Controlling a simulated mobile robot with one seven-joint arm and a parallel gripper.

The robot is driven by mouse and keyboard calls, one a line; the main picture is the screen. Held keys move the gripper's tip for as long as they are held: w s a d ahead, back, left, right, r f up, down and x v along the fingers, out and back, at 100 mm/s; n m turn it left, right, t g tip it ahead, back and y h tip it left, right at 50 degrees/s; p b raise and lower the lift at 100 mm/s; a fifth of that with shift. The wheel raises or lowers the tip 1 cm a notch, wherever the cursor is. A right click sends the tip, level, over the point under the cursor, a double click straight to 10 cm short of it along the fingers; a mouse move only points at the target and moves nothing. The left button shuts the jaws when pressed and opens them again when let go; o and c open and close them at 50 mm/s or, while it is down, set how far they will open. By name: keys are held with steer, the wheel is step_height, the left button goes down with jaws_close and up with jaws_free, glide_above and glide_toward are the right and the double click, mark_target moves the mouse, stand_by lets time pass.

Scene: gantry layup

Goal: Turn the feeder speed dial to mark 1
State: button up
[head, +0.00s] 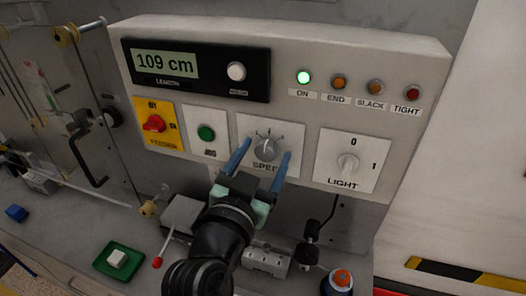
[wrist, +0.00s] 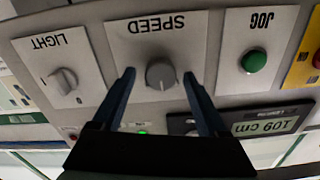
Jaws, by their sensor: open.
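The feeder speed dial (head: 265,149) is a round grey knob on a white plate marked SPEED on the control panel. In the wrist view the dial (wrist: 160,74) appears upside down. My gripper (head: 268,146) is open in front of the plate, with one blue finger on each side of the dial. In the wrist view my gripper (wrist: 159,73) shows gaps between both fingers and the knob; contact is not visible. The scale marks are too small to read, so I cannot tell the dial's setting. The lower part of the SPEED label is partly hidden by my gripper.
A green JOG button (head: 206,133) and a red-on-yellow FEEDER switch (head: 154,124) are left of the dial. A LIGHT knob (head: 347,162) is to the right. The display (head: 165,64) reads 109 cm. The green ON lamp (head: 304,77) is lit. A green tray (head: 101,264) lies below.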

jaws_close()
stand_by(0.4)
steer(key=n, duration=0.4)
steer(key=shift+a+n+p, duration=0.1)
steer(key=shift+n+p, duration=0.2)
steer(key=shift+f+n+p, duration=0.1)
steer(key=shift+n+p, duration=0.45)
steer(key=shift+n, duration=1.65)
jaws_free()
